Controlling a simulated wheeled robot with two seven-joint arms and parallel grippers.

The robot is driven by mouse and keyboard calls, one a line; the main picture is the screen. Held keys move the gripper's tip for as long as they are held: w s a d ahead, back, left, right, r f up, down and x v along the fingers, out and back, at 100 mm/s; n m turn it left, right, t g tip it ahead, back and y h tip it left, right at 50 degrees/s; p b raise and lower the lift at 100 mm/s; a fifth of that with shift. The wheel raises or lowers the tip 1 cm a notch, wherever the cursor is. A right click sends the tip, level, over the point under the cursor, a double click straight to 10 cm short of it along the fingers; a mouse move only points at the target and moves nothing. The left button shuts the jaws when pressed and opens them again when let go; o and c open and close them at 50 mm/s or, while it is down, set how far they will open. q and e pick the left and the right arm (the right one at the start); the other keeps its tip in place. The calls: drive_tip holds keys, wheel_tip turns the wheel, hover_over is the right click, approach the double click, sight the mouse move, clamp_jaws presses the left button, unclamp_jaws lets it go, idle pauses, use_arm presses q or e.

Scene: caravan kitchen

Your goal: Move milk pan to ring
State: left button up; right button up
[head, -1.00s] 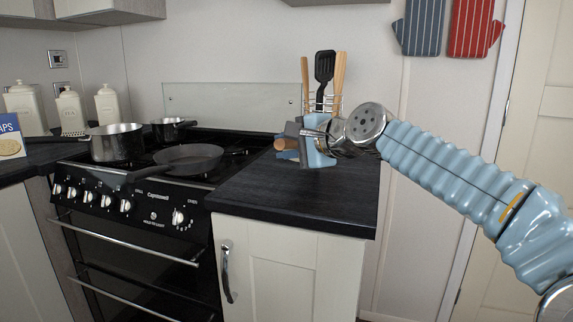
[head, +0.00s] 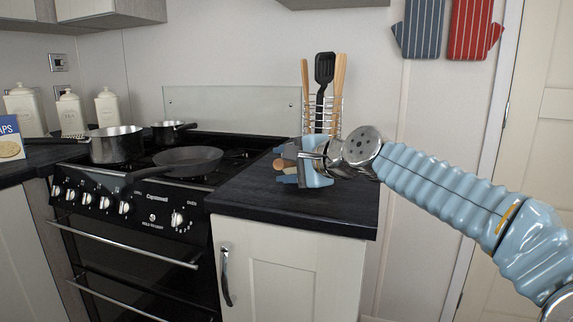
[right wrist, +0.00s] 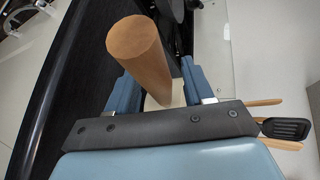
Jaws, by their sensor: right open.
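The small dark saucepan (head: 168,132), which fits a milk pan best, stands at the back of the black hob (head: 232,162) in the head view. My right gripper (head: 284,166) is open, low over the counter right of the hob and apart from that pan. A round wooden piece (head: 280,163) shows at its jaws. In the right wrist view this wooden cylinder (right wrist: 140,55) rises between the spread blue fingers, with a pale part below it. I cannot tell what it belongs to. My left gripper is out of view.
A larger steel saucepan (head: 116,144) and a frying pan (head: 186,160) stand on the hob. A wire utensil holder (head: 335,115) stands close behind my right gripper. The front of the dark counter (head: 300,212) is clear. Cream canisters (head: 108,106) stand at the left.

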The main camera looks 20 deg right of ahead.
drive_tip(key=shift+r, duration=0.2)
drive_tip(key=shift+s+d, duration=0.2)
drive_tip(key=shift+s, duration=0.1)
drive_tip(key=v, duration=1.1)
drive_tip(key=shift+s, duration=0.15)
